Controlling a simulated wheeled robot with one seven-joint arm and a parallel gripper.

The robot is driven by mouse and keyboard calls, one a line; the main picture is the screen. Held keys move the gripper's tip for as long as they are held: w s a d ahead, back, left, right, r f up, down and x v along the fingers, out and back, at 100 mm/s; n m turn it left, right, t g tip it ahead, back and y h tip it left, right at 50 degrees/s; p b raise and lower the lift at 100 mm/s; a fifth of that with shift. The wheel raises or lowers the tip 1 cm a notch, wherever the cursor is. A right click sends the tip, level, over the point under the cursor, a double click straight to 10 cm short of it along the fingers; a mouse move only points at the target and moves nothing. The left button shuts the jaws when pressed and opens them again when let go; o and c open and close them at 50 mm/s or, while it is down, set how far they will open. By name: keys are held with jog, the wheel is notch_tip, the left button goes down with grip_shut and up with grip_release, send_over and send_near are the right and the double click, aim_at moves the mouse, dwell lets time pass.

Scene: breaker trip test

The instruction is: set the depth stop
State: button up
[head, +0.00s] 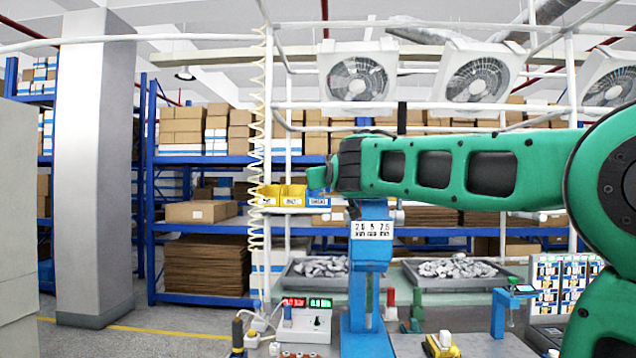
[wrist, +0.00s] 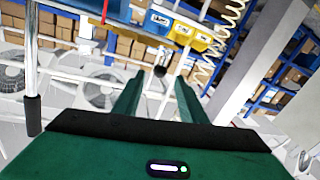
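A blue upright stand (head: 370,257) rises from the bench in the head view. A white label (head: 371,229) on it carries numbers and "mm" marks; I cannot make out a separate depth stop. My gripper (head: 318,178) is up at the left end of my green arm, above and left of the label. In the wrist view my gripper (wrist: 158,80) has its two green fingers apart, with nothing held between them. A small dark round knob (wrist: 159,71) shows between the fingertips; I cannot tell how far beyond them it is.
Yellow bins (head: 283,194) and a coiled cream hose (head: 258,150) are close by my gripper. A box with red and green displays (head: 306,320) stands left of the stand's foot. Grey trays of parts (head: 455,273) lie behind. A rod with a black sleeve (wrist: 33,115) is at the wrist view's left.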

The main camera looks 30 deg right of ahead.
jog(key=x, duration=0.9)
jog(key=shift+w+d, duration=0.15)
jog(key=shift+w, duration=0.15)
jog(key=shift+f, duration=0.1)
grip_shut()
